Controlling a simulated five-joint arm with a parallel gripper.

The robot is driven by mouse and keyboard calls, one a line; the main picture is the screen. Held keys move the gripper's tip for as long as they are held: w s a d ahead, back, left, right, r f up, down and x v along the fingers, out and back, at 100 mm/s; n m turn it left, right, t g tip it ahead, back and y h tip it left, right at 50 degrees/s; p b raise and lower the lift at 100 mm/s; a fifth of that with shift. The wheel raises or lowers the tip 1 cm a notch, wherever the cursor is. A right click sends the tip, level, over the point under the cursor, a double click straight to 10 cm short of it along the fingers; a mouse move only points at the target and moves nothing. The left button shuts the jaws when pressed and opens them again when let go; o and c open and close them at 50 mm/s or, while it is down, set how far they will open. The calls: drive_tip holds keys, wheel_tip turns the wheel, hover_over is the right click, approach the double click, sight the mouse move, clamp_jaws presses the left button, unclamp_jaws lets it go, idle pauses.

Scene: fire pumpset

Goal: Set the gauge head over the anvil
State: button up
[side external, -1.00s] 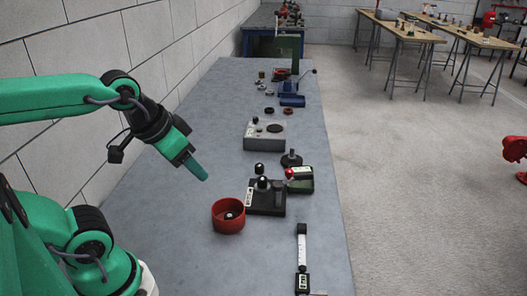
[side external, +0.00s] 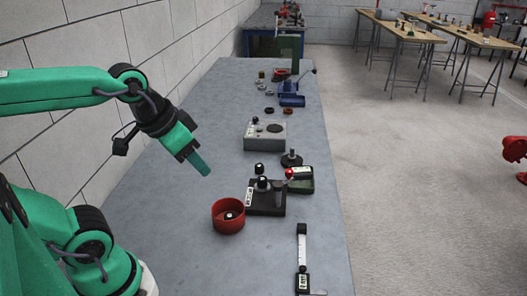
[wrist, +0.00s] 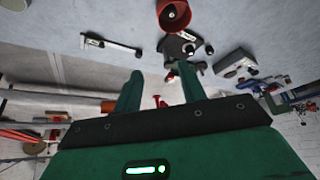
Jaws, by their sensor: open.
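I cannot tell for certain which part is the gauge head or which the anvil. A black stand (side external: 265,205) with a white label and black knobs stands mid-table; it also shows in the wrist view (wrist: 180,50). A red-tipped lever (side external: 290,173) is close behind its right side, by a dark green block (side external: 301,185). A long gauge with a small display (side external: 302,262) lies near the front right edge; it also shows in the wrist view (wrist: 110,45). My gripper (side external: 206,171) is open and empty, above the table left of the stand. Its green fingers (wrist: 158,72) are apart in the wrist view.
A grey box (side external: 265,136) stands farther back, with several small rings and a blue device (side external: 291,100) beyond. The left of the table is clear beside the block wall (side external: 180,50).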

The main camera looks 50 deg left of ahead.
drive_tip(key=w+r+m+g, duration=0.1)
drive_tip(key=w+r+m, duration=0.15)
drive_tip(key=w, duration=0.45)
drive_tip(key=m+g, duration=0.4)
drive_tip(key=m, duration=0.4)
approach(289, 171)
drive_tip(key=shift+w+f+m, duration=0.25)
drive_tip(key=shift+f+m, duration=0.1)
drive_tip(key=shift+f, duration=0.1)
drive_tip(key=shift+f, duration=3.8)
drive_tip(key=shift+c, duration=0.4)
clamp_jaws()
